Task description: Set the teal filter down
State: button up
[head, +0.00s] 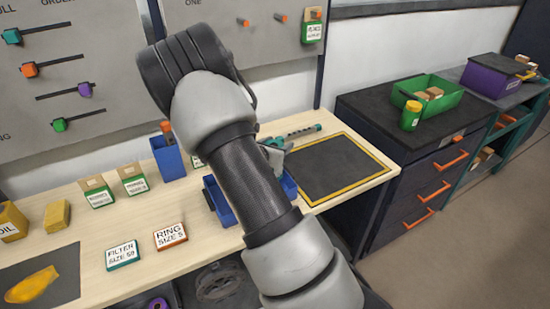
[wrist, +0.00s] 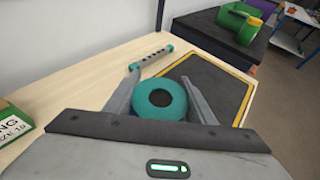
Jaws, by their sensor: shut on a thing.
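The teal filter (wrist: 160,113) is a round teal piece with a dark hole in its middle. In the wrist view it sits between the two fingers of my gripper (wrist: 160,80), which is shut on it. In the head view my arm hides most of the gripper (head: 273,152), and a bit of teal (head: 274,142) shows beside it. The gripper is over the bench at the left edge of the dark mat with a yellow border (head: 340,168). I cannot tell whether the filter touches the bench.
A teal-ended rod with holes (head: 303,132) lies behind the gripper. The mat's visible surface is clear. A blue bin (head: 168,158), a filter card (head: 122,255) and a ring card (head: 171,236) are left of my arm. A dark cabinet (head: 410,170) stands right of the bench.

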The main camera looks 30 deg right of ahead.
jog(key=shift+f, duration=2)
jog(key=shift+f, duration=0.2)
jog(key=o, duration=1.2)
